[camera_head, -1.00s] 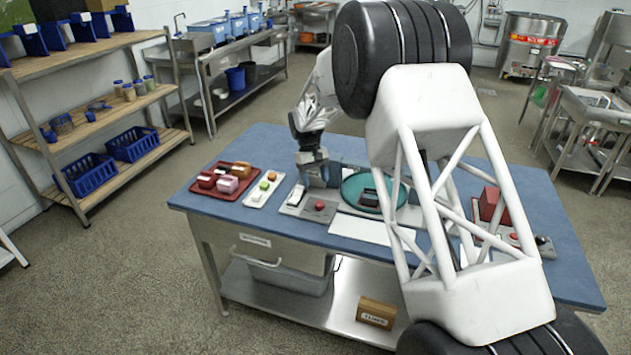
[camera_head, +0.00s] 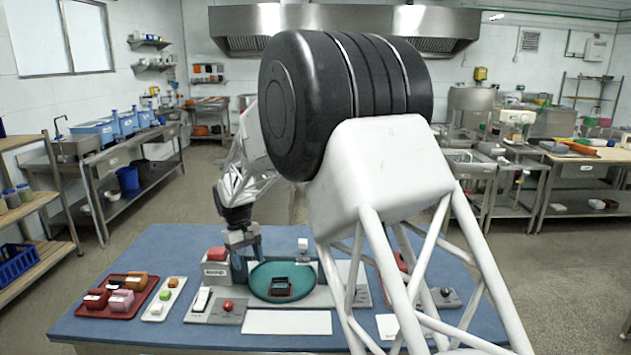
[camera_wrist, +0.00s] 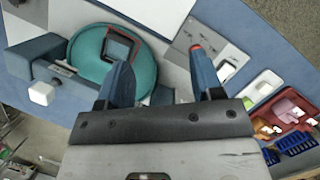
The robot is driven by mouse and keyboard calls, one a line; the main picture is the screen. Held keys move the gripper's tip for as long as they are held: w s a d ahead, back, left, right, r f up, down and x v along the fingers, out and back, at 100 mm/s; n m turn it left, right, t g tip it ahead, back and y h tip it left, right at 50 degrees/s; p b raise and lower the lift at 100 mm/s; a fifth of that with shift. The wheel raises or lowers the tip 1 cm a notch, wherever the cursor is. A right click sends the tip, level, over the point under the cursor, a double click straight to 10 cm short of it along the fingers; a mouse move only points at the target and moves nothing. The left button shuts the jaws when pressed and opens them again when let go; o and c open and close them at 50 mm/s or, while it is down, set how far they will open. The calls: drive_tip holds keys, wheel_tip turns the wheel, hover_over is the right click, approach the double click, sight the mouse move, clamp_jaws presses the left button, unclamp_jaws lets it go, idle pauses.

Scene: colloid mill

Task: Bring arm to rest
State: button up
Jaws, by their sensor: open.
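My gripper (camera_head: 244,252) is above the back left part of the blue table (camera_head: 180,240), just left of a round teal plate (camera_head: 262,290). A small dark square object lies on the plate (camera_head: 279,286). In the wrist view the two blue fingers of my gripper (camera_wrist: 162,85) stand apart with nothing between them. The teal plate also shows in the wrist view (camera_wrist: 86,65), beyond the left finger. My white arm covers much of the table's right half in the head view.
A red tray (camera_head: 132,312) with several coloured blocks and a white tray (camera_head: 152,313) are at the table's left. A grey panel with a red button (camera_head: 228,305) and a white sheet (camera_head: 287,321) lie at the front. A red block sits on a labelled box (camera_head: 215,270).

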drive_tip(key=s+d+r+m+t+y, duration=0.1)
drive_tip(key=s+d+r, duration=0.45)
drive_tip(key=d, duration=0.25)
drive_tip(key=s+d+r+m, duration=0.2)
drive_tip(key=s+d+r, duration=0.2)
drive_tip(key=s+d, duration=0.35)
drive_tip(key=s+d+r+m+t+y, duration=0.1)
drive_tip(key=s+d+r, duration=0.4)
drive_tip(key=d, duration=0.4)
drive_tip(key=s+d+m+t, duration=0.1)
drive_tip(key=s+d, duration=0.3)
drive_tip(key=s, duration=0.5)
drive_tip(key=s+d+f+m+t, duration=0.1)
drive_tip(key=s+d, duration=0.4)
drive_tip(key=s, duration=0.4)
drive_tip(key=s+d+f+m+t, duration=0.1)
drive_tip(key=s+d, duration=0.3)
drive_tip(key=s, duration=0.6)
drive_tip(key=shift+d+m, duration=0.25)
drive_tip(key=shift+m, duration=0.15)
